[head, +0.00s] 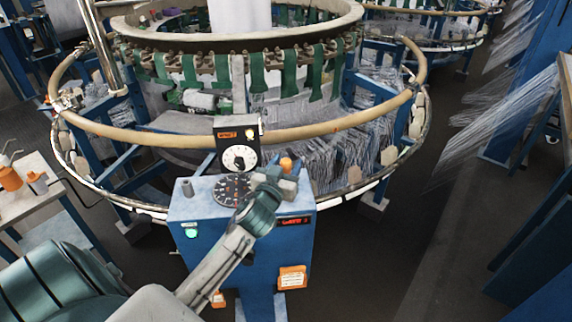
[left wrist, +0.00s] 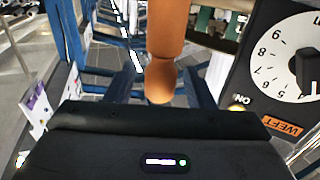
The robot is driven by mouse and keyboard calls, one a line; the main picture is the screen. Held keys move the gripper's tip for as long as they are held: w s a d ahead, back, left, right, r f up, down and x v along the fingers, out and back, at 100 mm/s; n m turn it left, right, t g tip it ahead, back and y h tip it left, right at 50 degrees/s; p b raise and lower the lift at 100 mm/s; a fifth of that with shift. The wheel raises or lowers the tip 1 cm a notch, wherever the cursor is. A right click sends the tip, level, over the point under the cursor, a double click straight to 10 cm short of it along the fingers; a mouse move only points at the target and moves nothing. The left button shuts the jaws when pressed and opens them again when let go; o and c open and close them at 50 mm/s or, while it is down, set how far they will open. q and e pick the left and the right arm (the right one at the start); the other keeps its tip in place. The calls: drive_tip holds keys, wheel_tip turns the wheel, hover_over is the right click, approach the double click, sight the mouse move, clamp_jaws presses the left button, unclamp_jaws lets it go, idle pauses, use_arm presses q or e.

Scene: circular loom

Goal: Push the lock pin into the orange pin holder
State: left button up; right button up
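An orange, round-ended handle (head: 287,163), which looks like the lock pin's, shows just beyond my left gripper (head: 284,181) at the back right of the blue cabinet's top. In the left wrist view the orange handle (left wrist: 165,45) stands close in front of the gripper's black body (left wrist: 150,140). The pin's lower part is hidden. An orange box with a white label (head: 292,278), perhaps the pin holder, is on the cabinet's front. My right gripper is out of view.
The blue cabinet (head: 188,212) carries a round gauge (head: 232,189) and a black WEFT dial box (head: 238,152) close to my gripper. The loom's tan ring (head: 130,131) curves behind it. A side table (head: 22,203) with orange bottles stands left. The floor at right is clear.

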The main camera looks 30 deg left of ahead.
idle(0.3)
use_arm(q)
drive_tip(key=shift+s+f, duration=0.1)
drive_tip(key=shift+s, duration=0.2)
drive_tip(key=b+v, duration=0.3)
drive_tip(key=v, duration=0.7)
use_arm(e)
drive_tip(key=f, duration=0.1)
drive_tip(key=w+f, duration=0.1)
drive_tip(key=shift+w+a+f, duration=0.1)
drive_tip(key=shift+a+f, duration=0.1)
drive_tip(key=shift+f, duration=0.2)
use_arm(q)
drive_tip(key=shift+d, duration=0.15)
